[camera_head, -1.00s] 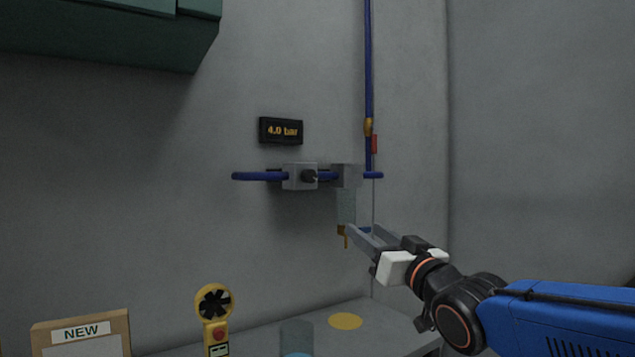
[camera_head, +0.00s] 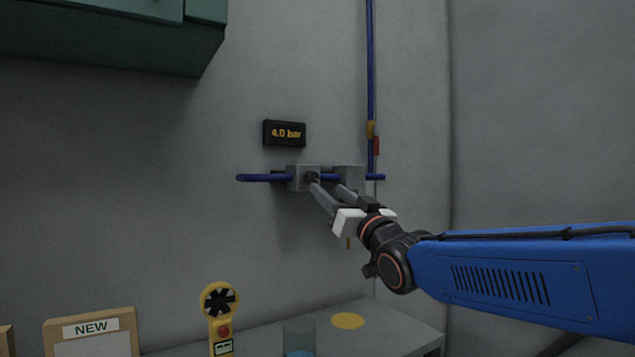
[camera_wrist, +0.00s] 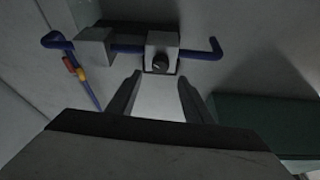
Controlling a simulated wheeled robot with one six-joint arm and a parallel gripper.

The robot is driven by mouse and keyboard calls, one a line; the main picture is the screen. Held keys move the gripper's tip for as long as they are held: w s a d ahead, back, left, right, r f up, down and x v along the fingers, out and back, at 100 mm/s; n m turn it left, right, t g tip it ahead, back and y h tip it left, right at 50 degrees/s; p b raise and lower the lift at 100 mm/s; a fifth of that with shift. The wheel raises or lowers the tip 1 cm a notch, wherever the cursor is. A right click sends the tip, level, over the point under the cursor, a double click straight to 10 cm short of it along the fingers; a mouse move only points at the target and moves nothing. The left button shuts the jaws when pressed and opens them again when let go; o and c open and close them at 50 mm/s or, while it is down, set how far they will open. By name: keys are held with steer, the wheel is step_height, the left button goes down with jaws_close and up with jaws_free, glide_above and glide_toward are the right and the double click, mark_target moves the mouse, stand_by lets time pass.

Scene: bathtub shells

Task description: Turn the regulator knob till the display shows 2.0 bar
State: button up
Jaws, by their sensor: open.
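The display (camera_head: 285,133) on the wall reads 4.0 bar. Below it, the grey regulator block (camera_head: 296,178) sits on the blue pipe, with a dark round knob (camera_head: 312,177) on its front. In the wrist view the knob (camera_wrist: 160,63) shows just beyond and between the fingertips. My gripper (camera_head: 327,187) is open and empty, its fingers pointing at the regulator from the lower right. In the head view one fingertip overlaps the knob's lower edge; I cannot tell whether it touches. In the wrist view the gripper (camera_wrist: 160,88) appears short of the knob.
A second grey block (camera_head: 349,178) is on the pipe to the right, its lower part behind my gripper. A vertical blue pipe (camera_head: 370,70) carries a red-handled valve. Below stands a counter (camera_head: 385,330) with a yellow fan-like meter (camera_head: 220,318) and a clear vessel (camera_head: 299,337).

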mark_target(315, 178)
steer(key=shift+x, duration=3.55)
steer(key=c, duration=1.1)
